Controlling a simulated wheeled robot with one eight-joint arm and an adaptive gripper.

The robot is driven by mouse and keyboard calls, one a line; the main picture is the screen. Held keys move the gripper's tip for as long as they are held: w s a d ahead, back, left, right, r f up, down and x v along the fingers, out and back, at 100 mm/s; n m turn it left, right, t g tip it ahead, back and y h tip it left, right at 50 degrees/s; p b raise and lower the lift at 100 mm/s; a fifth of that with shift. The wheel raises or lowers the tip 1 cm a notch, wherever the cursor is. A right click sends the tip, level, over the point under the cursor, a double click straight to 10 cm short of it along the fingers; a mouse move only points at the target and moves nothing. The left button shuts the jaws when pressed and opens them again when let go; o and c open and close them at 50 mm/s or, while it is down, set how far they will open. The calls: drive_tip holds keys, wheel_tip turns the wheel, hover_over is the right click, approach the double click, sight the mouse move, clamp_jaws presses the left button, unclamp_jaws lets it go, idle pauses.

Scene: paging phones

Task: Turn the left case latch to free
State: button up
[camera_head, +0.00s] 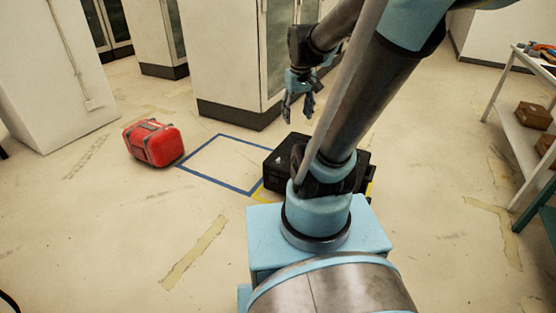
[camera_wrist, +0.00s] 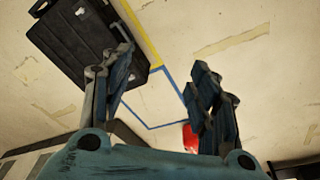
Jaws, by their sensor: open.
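A black case (camera_head: 283,157) lies on the floor, partly hidden behind my arm in the head view. It also shows at the upper left of the wrist view (camera_wrist: 75,38), with a handle and small fittings on it. I cannot tell which fitting is the left latch or how it is turned. My gripper (camera_head: 298,108) hangs above the floor near the case, apart from it. In the wrist view its two fingers (camera_wrist: 160,80) are spread with nothing between them, and the left finger covers part of the case's edge.
Cabinets (camera_head: 228,60) stand behind. A shelf with brown boxes (camera_head: 532,115) stands at the right.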

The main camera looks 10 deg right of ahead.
drive_tip(key=w+n, duration=0.2)
drive_tip(key=w, duration=1.3)
drive_tip(key=n+g, duration=0.2)
drive_tip(key=n, duration=0.4)
hover_over(278, 159)
wheel_tip(278, 159, down, 34)
drive_tip(key=f, duration=1.7)
drive_tip(key=shift+w+f, duration=0.2)
drive_tip(key=shift+f, duration=0.05)
drive_tip(key=shift+c, duration=0.2)
drive_tip(key=c, duration=1)
